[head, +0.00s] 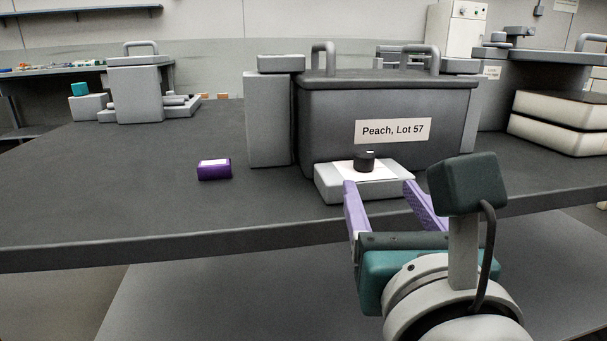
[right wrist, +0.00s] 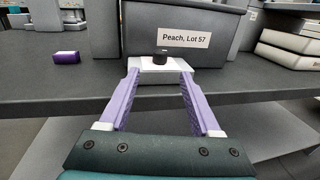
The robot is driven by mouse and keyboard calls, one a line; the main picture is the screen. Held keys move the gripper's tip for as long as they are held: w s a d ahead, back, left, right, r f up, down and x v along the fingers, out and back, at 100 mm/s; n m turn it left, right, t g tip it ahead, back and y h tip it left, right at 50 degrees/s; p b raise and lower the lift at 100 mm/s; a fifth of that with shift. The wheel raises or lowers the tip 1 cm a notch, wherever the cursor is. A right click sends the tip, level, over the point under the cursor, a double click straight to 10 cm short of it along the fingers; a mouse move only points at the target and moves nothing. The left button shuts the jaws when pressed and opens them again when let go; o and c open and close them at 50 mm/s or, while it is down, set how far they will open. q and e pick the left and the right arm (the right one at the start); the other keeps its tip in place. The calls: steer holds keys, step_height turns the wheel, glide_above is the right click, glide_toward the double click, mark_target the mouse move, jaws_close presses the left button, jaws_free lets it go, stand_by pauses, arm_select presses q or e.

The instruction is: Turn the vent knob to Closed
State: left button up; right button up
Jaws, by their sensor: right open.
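The vent knob (head: 364,161) is a small black cylinder on a white plate (head: 349,172) atop a light grey block at the front of the drum. It also shows in the right wrist view (right wrist: 160,60). The grey drum (head: 325,115) bears the label "Peach, Lot 57" (head: 393,131). I cannot read any markings around the knob or tell where it points. My right gripper (head: 379,184) has purple fingers, open and empty. It is in front of the knob, which shows between and beyond the fingertips in the right wrist view (right wrist: 160,72). My left gripper is out of view.
A purple block (head: 214,169) lies on the dark table (head: 120,190) left of the drum. A grey post (head: 268,120) stands at the drum's left side. White stacked cases (head: 556,125) sit at right. The table's left front is clear.

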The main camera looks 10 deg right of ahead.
mark_target(366, 161)
steer(key=w, duration=0.3)
steer(key=w+d+b, duration=0.1)
steer(key=w, duration=0.4)
steer(key=shift+w+d+r, duration=0.1)
steer(key=shift+w+d, duration=0.15)
steer(key=shift+w, duration=0.1)
steer(key=shift+c, duration=0.3)
jaws_close()
